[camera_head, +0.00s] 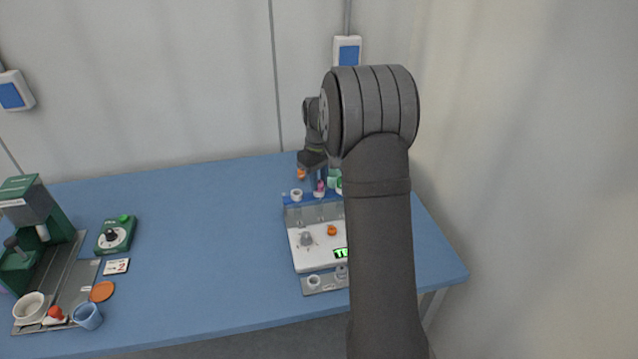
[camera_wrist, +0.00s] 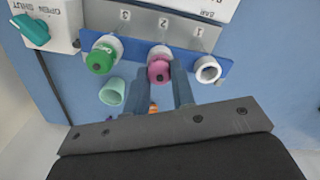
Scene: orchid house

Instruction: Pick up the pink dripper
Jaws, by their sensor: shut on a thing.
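The pink dripper (camera_wrist: 159,72) stands in the white ring by number 2 on the blue strip. It also shows in the head view (camera_head: 320,186), small and partly covered by my gripper. My gripper (camera_wrist: 160,82) has its two blue-grey fingers on either side of the pink dripper and is shut on it. In the head view my gripper (camera_head: 317,182) points down at the rear edge of the device. I cannot tell whether the dripper is raised at all in its ring.
A green dripper (camera_wrist: 101,60) sits by number 3; the white ring (camera_wrist: 207,69) by number 1 is empty. A teal cup (camera_wrist: 112,92) stands close beside the left finger. A small orange thing (camera_wrist: 153,107) shows between the fingers. Open blue table (camera_head: 190,240) lies left of the device.

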